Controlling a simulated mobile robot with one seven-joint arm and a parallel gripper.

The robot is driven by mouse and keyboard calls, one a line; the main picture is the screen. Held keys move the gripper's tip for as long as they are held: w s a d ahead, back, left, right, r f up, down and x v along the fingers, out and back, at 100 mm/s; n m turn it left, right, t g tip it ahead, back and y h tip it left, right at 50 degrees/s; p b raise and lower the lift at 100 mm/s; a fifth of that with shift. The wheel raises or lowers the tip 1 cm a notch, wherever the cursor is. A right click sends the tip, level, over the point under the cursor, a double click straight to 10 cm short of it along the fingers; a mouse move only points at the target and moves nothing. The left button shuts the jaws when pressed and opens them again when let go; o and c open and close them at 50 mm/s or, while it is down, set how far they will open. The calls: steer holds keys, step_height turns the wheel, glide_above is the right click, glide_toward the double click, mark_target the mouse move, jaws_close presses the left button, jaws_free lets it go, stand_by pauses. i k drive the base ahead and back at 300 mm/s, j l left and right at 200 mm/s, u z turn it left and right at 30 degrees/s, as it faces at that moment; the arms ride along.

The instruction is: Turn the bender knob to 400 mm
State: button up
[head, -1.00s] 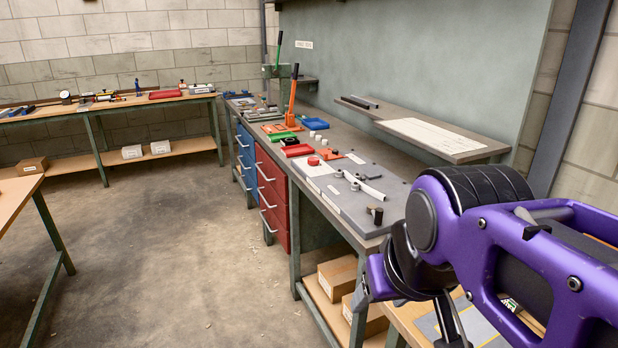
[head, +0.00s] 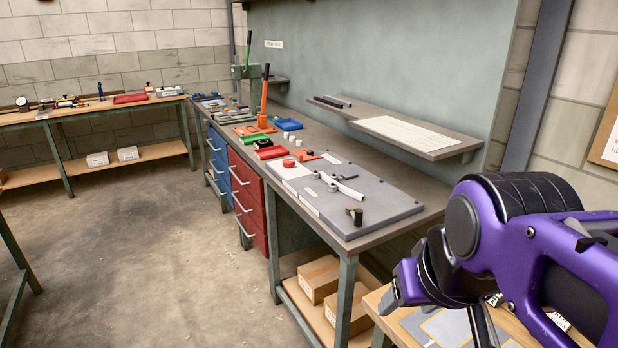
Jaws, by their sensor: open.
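A flat grey plate (head: 385,200), which looks like the bender's bed, lies on the near end of the long workbench. On it are a light grey lever-like piece (head: 345,187), white strips and a small dark knob-like part (head: 355,214) near its front edge. A red round cap (head: 288,163) sits at its far left. I cannot tell which part is the bender knob, and any scale reading is too small to read. My purple arm is at the lower right, apart from the plate. My gripper's fingertips do not show.
The long workbench (head: 400,228) has red drawers (head: 248,200) and blue drawers (head: 217,160) below. A shelf (head: 440,143) overhangs behind the plate. An orange-handled press tool (head: 264,95) stands farther back. A wooden-topped table (head: 375,305) is at the lower right. Open floor (head: 140,270) lies left.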

mark_target(288, 162)
steer(key=u, duration=0.9)
steer(key=i+u, duration=0.25)
steer(key=i, duration=1.95)
steer(key=i+z, duration=0.15)
steer(key=i, duration=0.35)
steer(key=i+j+z, duration=0.15)
steer(key=i, duration=0.35)
